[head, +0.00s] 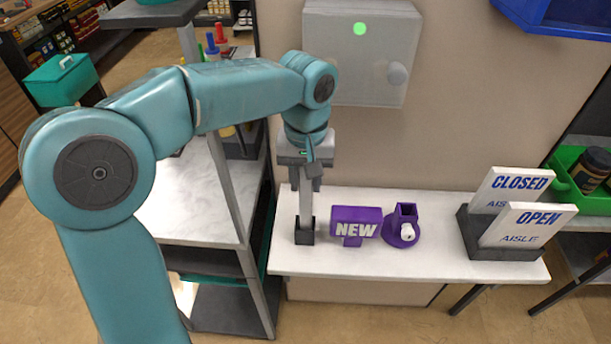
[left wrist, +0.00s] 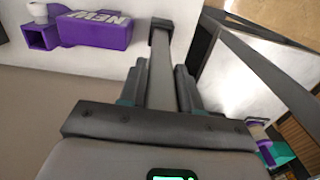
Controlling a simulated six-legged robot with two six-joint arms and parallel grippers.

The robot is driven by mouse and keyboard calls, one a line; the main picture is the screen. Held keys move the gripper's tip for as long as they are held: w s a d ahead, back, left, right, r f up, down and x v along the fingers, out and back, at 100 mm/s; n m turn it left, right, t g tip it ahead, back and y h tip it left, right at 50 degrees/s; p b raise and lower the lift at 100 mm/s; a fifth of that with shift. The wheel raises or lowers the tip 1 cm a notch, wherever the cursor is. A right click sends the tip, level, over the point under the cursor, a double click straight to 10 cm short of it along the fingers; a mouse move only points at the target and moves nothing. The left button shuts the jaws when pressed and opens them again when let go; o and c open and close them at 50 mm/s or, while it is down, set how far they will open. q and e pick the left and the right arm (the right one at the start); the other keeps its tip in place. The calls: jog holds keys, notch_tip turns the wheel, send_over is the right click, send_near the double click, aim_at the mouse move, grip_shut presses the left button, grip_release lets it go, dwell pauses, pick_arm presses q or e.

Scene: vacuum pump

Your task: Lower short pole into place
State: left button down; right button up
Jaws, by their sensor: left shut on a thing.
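My left gripper (head: 306,180) points down over the white table and is shut on a grey pole (head: 306,208). The pole is near upright, with a dark square block (head: 305,232) at its lower end. The pole (left wrist: 162,70) also runs away between the fingers in the left wrist view, ending at that block (left wrist: 160,27). Whether the block touches the tabletop I cannot tell. A purple stand (head: 402,228) with a square open socket and a white knob stands to the right of the pole. My right gripper is out of view.
A dark holder (head: 497,240) with CLOSED and OPEN signs stands at the right of the white table (head: 440,266). A grey wall box (head: 362,60) hangs behind. Shelves stand left.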

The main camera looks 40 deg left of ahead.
pick_arm(q)
jog(key=c, duration=0.7)
grip_release()
jog(key=shift+r+p, duration=3.8)
jog(key=shift+r, duration=0.5)
jog(key=shift+r+p, duration=0.55)
jog(key=shift+r, duration=0.7)
jog(key=shift+s, duration=0.15)
